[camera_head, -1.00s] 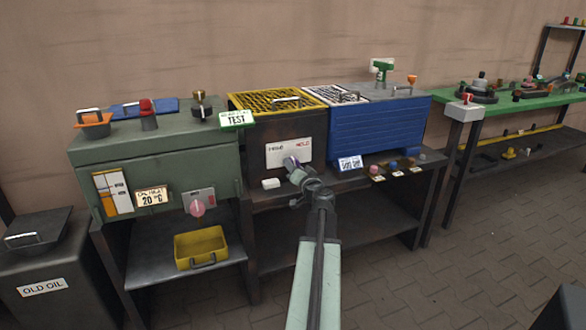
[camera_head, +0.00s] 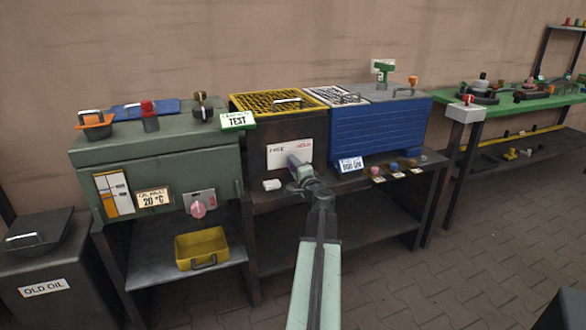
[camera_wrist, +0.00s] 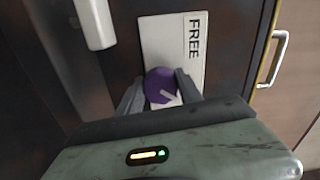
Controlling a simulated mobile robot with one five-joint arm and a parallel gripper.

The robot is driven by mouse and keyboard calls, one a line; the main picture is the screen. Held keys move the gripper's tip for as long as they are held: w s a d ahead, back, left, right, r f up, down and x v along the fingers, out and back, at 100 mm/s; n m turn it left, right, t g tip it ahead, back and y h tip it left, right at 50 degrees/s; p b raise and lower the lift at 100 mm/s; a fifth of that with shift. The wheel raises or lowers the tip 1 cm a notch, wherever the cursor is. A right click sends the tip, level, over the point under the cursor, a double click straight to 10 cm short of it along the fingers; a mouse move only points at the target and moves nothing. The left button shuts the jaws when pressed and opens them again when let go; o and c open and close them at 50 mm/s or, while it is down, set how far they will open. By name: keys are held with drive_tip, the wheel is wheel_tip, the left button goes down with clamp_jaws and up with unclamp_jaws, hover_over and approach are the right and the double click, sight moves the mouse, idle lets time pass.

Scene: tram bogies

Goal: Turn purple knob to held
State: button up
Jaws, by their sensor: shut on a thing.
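The purple knob (camera_wrist: 157,84) is round with a white pointer mark and sits on a white plate (camera_wrist: 151,42) fixed to a dark box. The mark points to the lower right in the wrist view, away from the word FREE at the upper right. My gripper (camera_wrist: 160,90) is shut on the knob, one finger on each side. In the head view my gripper (camera_head: 294,163) reaches the plate (camera_head: 281,156) and covers most of the knob. The plate's red word at the right end is blurred there; in the wrist view that end is hidden behind my gripper.
A blue box (camera_head: 375,130) stands to the right. Small coloured buttons (camera_head: 393,166) line the bench front.

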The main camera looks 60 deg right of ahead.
drive_tip(key=shift+a+m, duration=0.2)
drive_tip(key=shift+m, duration=0.1)
idle(0.4)
drive_tip(key=o, duration=1.4)
drive_tip(key=shift+c, duration=0.2)
drive_tip(key=v, duration=0.7)
drive_tip(key=shift+s+a, duration=0.2)
drive_tip(key=shift+s, duration=0.15)
